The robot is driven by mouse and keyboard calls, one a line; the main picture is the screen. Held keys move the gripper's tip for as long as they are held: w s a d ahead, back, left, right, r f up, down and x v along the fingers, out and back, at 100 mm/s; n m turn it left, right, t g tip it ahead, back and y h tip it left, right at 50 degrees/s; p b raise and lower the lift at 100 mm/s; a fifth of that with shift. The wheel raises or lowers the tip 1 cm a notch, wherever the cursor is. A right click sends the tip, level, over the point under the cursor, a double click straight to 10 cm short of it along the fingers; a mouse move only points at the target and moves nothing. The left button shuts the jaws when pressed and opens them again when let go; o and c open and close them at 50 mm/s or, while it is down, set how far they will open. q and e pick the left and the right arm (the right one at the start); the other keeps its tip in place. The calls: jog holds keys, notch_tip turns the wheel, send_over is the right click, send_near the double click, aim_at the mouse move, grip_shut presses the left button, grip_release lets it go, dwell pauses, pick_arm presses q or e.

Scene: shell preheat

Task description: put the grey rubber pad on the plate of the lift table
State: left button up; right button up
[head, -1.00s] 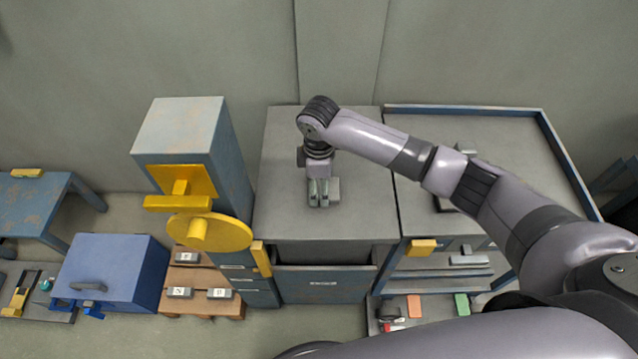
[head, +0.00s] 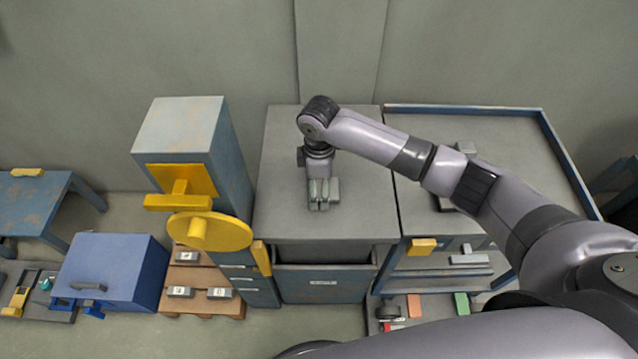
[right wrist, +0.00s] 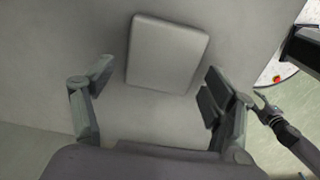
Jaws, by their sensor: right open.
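The grey rubber pad (right wrist: 167,52), as I take it, is a flat block with rounded corners. It lies on a grey cabinet top (head: 275,205), and part of it shows beside my fingers in the head view (head: 335,187). My right gripper (head: 319,206) is low over this top, with the pad close by. In the right wrist view my right gripper (right wrist: 155,88) is open, and the pad lies ahead, between the lines of its fingers, not gripped. I cannot tell which piece is the lift table. My left gripper is not in view.
Left of the cabinet stands a blue column with a yellow handwheel (head: 208,231). A rimmed bench (head: 500,135) is to the right, partly behind my arm. Below the top, a drawer (head: 323,282) is partly open. A blue box (head: 110,262) stands on the left.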

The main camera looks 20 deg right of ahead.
aim_at(319, 188)
notch_tip(319, 188, up, 12)
dwell(0.4)
dwell(0.4)
